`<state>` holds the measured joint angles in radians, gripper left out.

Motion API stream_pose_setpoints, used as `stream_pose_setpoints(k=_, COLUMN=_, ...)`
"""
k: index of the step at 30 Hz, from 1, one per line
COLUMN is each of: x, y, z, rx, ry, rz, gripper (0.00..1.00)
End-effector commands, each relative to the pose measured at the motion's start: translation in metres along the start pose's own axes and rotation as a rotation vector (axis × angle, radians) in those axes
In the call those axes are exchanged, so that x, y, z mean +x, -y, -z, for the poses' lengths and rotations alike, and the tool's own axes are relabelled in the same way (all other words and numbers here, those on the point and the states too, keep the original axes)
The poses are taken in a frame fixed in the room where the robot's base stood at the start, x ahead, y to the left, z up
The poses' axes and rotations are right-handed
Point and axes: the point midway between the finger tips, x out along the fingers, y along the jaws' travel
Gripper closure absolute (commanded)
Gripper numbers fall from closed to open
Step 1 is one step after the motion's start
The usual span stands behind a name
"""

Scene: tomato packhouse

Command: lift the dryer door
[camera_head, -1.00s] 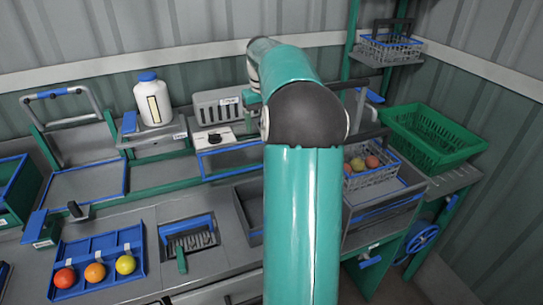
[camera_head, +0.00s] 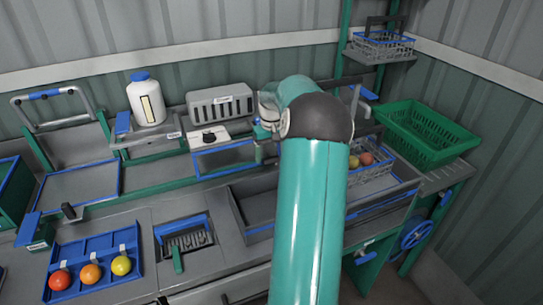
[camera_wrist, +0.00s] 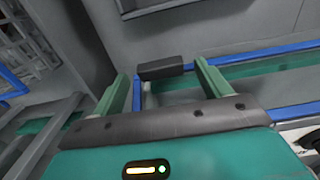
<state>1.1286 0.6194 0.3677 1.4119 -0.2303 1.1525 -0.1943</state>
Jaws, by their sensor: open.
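A blue-framed panel (camera_head: 225,158), which looks like the dryer door, sits below the grey slotted box (camera_head: 220,103) and white knobbed box. Its blue edge (camera_wrist: 250,50) also shows in the wrist view, with a black handle-like block (camera_wrist: 160,71) at its corner. My gripper (camera_wrist: 162,84) is open, its two green fingers on either side of the block, with no clear grip on it. In the head view my gripper (camera_head: 262,148) is by the panel's right end, mostly hidden by my arm. Whether the fingers touch the block cannot be told.
A white bottle (camera_head: 147,100) stands left of the slotted box. A blue tray (camera_head: 95,288) with three fruits lies front left. A wire basket (camera_head: 372,186) with fruit and a green crate (camera_head: 425,135) stand to the right.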

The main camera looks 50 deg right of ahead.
Motion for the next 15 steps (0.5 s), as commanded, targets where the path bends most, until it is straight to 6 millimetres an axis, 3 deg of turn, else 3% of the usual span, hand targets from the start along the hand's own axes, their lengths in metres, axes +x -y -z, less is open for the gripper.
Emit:
stream_pose_setpoints(k=4, x=0.012, y=-0.0001, z=-0.0002, rx=0.001, ry=0.0, rz=0.001, gripper=0.24)
stream_pose_setpoints(k=12, x=0.0139, y=-0.0001, z=-0.0001, rx=0.001, ry=0.0, rz=0.0, gripper=0.24)
stream_pose_setpoints(k=13, x=0.0138, y=0.0, z=-0.0001, rx=0.001, ry=0.0, rz=0.0, gripper=0.26)
stream_pose_setpoints(k=15, x=0.0138, y=0.0, z=-0.0001, rx=0.001, ry=0.0, rz=0.0, gripper=0.39)
